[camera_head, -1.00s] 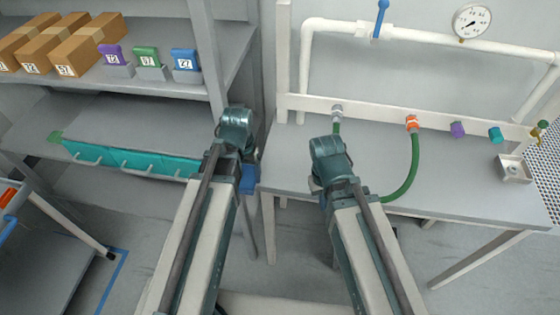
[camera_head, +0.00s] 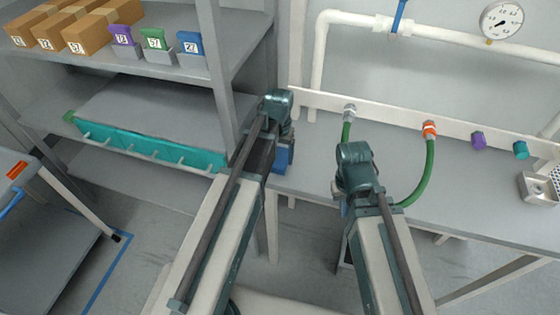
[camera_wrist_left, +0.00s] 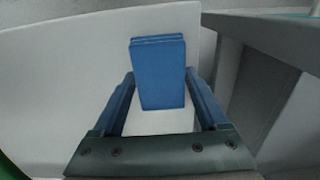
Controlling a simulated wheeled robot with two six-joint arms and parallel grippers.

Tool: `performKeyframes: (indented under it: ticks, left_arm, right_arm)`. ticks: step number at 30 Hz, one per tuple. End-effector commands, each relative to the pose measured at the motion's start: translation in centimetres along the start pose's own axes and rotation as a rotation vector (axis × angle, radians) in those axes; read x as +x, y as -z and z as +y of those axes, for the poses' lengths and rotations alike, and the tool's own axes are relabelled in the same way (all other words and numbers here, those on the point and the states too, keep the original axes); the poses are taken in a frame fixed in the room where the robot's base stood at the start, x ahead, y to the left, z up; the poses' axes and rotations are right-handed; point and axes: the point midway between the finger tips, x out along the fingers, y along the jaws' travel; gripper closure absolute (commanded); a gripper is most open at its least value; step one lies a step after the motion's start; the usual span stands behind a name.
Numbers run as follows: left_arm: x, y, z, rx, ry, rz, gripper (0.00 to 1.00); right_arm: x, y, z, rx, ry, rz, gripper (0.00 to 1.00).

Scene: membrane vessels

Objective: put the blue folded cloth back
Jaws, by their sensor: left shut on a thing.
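The blue folded cloth (camera_wrist_left: 158,75) is a thick blue stack with layered edges, held between the blue fingers of my left gripper (camera_wrist_left: 160,92) in the left wrist view. In the head view, a blue patch (camera_head: 283,158) shows below my left wrist, close to the left end of the grey bench; I cannot tell how much of it is cloth or finger. My right gripper (camera_head: 343,205) is mostly hidden behind its own wrist, in front of the bench, so its jaws do not show.
The grey bench (camera_head: 470,213) carries a green hose (camera_head: 427,172) and pipe fittings. At left, a shelf (camera_head: 165,67) holds cardboard boxes (camera_head: 107,27) and small labelled bins (camera_head: 157,42). A cart (camera_head: 40,235) stands at lower left.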

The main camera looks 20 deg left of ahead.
Motion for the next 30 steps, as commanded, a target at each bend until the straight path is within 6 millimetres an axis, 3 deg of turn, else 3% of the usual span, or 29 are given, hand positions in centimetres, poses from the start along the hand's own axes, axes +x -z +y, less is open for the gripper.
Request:
performKeyframes:
  ticks: [2, 14, 15, 18, 30]
  left_arm:
    - [1.19, -0.02, -0.02, 0.000, 0.000, 0.000, 0.68]
    - [1.39, -0.03, -0.02, 0.000, 0.000, 0.000, 0.68]
    - [1.24, -0.02, -0.02, 0.000, 0.000, 0.000, 0.18]
    - [1.21, -0.02, -0.02, 0.000, 0.000, 0.000, 0.00]
    - [0.74, -0.02, -0.02, 0.000, 0.000, 0.000, 0.00]
  right_arm:
    - [1.18, 0.07, -0.11, 0.000, 0.000, 0.000, 1.00]
    - [1.38, 0.08, -0.13, 0.000, 0.000, 0.000, 1.00]
    - [1.23, 0.07, -0.12, 0.000, 0.000, 0.000, 1.00]
    - [1.20, 0.07, -0.11, 0.000, 0.000, 0.000, 1.00]
    - [0.74, 0.04, -0.07, 0.000, 0.000, 0.000, 1.00]
